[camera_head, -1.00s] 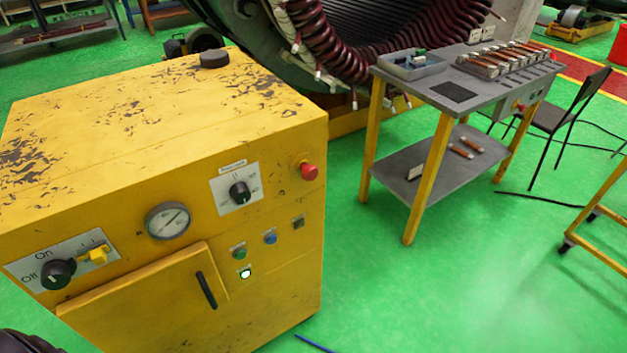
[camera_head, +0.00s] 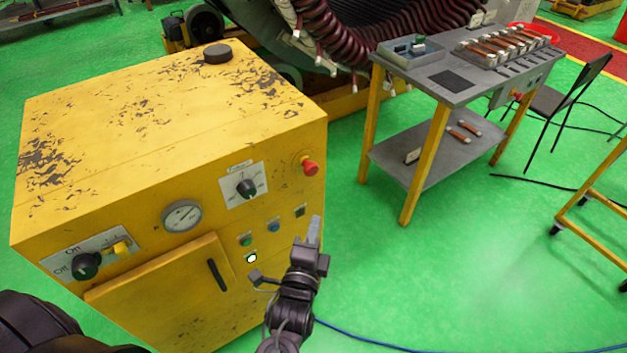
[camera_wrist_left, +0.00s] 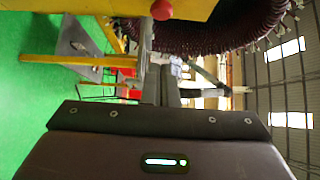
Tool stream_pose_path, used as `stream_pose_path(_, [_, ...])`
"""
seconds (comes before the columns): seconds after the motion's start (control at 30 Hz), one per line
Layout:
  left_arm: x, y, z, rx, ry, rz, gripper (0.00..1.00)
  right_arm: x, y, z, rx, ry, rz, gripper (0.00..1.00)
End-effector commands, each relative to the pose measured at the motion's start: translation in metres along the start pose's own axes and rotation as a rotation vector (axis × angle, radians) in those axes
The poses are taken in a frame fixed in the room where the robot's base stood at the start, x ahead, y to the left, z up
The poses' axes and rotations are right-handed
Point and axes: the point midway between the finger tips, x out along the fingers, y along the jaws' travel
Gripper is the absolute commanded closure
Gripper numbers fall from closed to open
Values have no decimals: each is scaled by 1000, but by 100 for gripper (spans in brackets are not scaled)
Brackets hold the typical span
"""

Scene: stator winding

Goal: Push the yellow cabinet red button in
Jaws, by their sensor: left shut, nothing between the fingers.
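The yellow cabinet (camera_head: 150,130) stands at the left of the head view. Its red button (camera_head: 310,168) sticks out near the upper right corner of the front panel. It also shows at the top edge of the left wrist view as a red knob (camera_wrist_left: 162,10), just beyond the fingers. My left gripper (camera_head: 315,230) is below the red button in the head view, in front of the panel's right edge, fingers pointing up. In the left wrist view its fingers (camera_wrist_left: 160,82) are together and empty. A gap shows between fingertips and button. My right gripper is not in view.
The panel also has a gauge (camera_head: 182,216), a black selector knob (camera_head: 246,188), small buttons and a door handle (camera_head: 217,275). Green floor between cabinet and table is clear.

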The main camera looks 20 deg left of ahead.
Motion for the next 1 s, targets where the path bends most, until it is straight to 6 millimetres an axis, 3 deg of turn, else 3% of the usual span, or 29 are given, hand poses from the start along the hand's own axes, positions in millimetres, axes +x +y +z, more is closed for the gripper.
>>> stream_pose_path(0.27, [20,-2,0,-2,0,-2,100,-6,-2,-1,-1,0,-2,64])
stream_pose_path(0.67, [103,-3,0,-3,0,0,100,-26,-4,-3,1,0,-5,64])
stream_pose_path(0.8, [117,-3,17,0,-1,1,100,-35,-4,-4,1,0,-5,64])
stream_pose_path(1.0, [128,0,27,-1,1,1,100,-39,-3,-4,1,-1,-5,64])
